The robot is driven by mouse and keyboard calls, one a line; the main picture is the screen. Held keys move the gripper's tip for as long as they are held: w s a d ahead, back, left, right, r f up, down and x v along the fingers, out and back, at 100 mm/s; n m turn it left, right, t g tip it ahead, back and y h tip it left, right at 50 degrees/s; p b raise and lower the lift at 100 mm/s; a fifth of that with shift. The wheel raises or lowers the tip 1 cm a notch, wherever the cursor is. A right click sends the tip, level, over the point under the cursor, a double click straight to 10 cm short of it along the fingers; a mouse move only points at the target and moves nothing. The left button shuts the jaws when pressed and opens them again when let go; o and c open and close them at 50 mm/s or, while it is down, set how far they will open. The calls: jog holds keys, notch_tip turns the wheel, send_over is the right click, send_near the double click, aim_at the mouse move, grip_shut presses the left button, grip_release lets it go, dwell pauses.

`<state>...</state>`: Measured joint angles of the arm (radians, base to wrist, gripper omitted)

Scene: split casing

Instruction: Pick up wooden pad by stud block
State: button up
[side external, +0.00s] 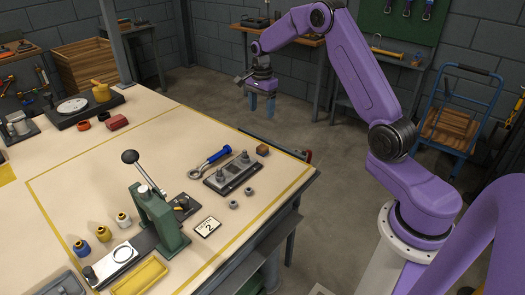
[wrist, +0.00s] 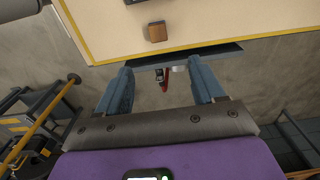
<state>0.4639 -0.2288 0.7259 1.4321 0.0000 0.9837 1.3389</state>
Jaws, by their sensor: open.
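The wooden pad (side external: 262,150) is a small brown block on the table near its far right edge. It lies just beyond the stud block (side external: 233,173), a grey plate with upright studs. In the wrist view the pad (wrist: 157,31) sits near the top, close to the table edge and its yellow line. My gripper (side external: 262,107) is raised above and beyond that edge, apart from the pad. In the wrist view my gripper (wrist: 165,85) has its two blue fingers wide apart with nothing between them.
A blue-handled wrench (side external: 212,160) lies left of the stud block. Loose nuts (side external: 241,197) lie in front of it. A green lever press (side external: 158,220) stands nearer the camera. A number card (side external: 208,227) lies beside the press. The table around the pad is mostly clear.

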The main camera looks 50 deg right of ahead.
send_over(262, 147)
notch_tip(262, 147, down, 10)
jog(key=shift+w+d+f, duration=0.1)
jog(key=shift+f, duration=2.55)
jog(key=shift+c, duration=0.3)
jog(key=c, duration=1.1)
